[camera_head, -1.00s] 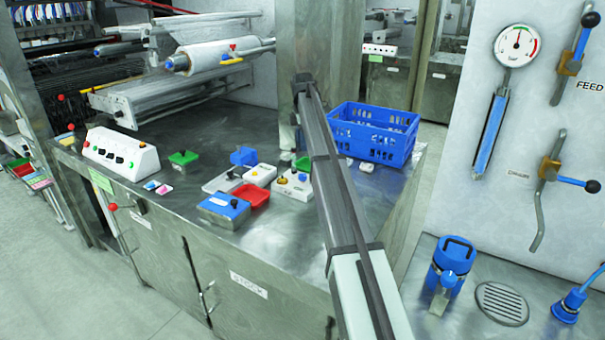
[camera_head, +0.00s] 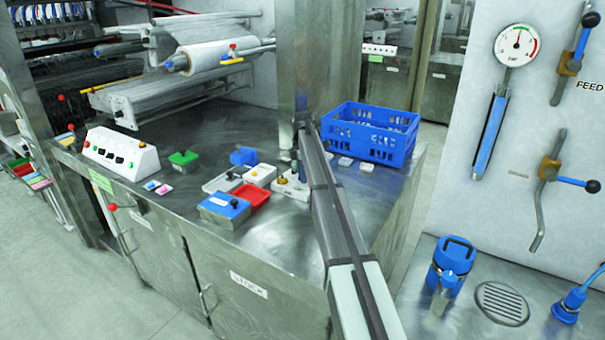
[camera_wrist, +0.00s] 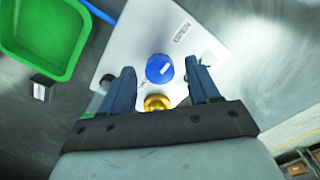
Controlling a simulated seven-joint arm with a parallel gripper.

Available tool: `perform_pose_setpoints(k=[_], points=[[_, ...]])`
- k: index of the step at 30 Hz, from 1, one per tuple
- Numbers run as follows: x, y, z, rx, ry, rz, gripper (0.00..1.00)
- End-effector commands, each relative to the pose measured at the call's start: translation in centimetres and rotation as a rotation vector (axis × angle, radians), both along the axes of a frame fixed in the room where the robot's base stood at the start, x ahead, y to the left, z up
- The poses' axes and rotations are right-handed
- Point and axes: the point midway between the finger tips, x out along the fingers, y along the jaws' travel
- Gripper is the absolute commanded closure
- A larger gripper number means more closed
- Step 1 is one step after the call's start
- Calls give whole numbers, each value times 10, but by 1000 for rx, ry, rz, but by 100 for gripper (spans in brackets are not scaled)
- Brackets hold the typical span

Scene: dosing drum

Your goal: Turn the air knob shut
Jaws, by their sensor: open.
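A white panel box (camera_wrist: 140,35) lies below my gripper in the wrist view. It carries a round blue knob (camera_wrist: 160,68) with a small white label, a brass knob (camera_wrist: 157,103) nearer my palm, and dark parts at its sides. I cannot read which knob is marked air. My gripper (camera_wrist: 159,66) is open, with one dark blue finger on each side of the blue knob in this view; contact is not visible. In the head view my gripper (camera_head: 298,166) is over the white box (camera_head: 287,190) on the steel bench, partly hiding it.
A green tray (camera_wrist: 72,62) lies at upper left in the wrist view. In the head view a red tray (camera_head: 256,197), a blue-topped box (camera_head: 224,209) and a white control box (camera_head: 121,155) stand left; a blue crate (camera_head: 372,137) stands behind right. The bench front is clear.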

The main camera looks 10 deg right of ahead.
Motion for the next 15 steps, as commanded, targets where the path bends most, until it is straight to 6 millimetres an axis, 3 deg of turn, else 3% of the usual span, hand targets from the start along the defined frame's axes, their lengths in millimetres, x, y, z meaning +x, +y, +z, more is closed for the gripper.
perform_pose_setpoints(k=[10,15], points=[[0,0,-3,0,0,0,39],[0,0,-3,0,0,0,54]])
